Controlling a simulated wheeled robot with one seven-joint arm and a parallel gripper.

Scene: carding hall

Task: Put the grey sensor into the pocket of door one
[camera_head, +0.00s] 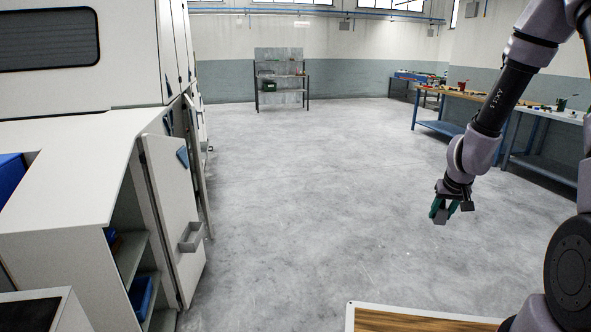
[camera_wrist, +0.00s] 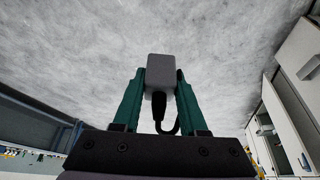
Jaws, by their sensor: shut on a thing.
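My gripper (camera_head: 442,212) hangs at the right in the head view, above open floor and well apart from the doors. In the wrist view its green fingers (camera_wrist: 160,88) are shut on the grey sensor (camera_wrist: 160,68), a small block with a black plug and cable below it. An open white door (camera_head: 168,205) stands at the left on the machine cabinet. A small grey pocket (camera_head: 191,237) is fixed low on its face. Which door is door one I cannot tell. A pocket also shows in the wrist view (camera_wrist: 308,68).
The white machine (camera_head: 70,190) fills the left side, with blue bins (camera_head: 141,296) on its open shelves. Workbenches (camera_head: 455,94) line the right. A shelf rack (camera_head: 281,80) stands at the back. A wooden-topped surface (camera_head: 420,322) is at the bottom. The floor between is clear.

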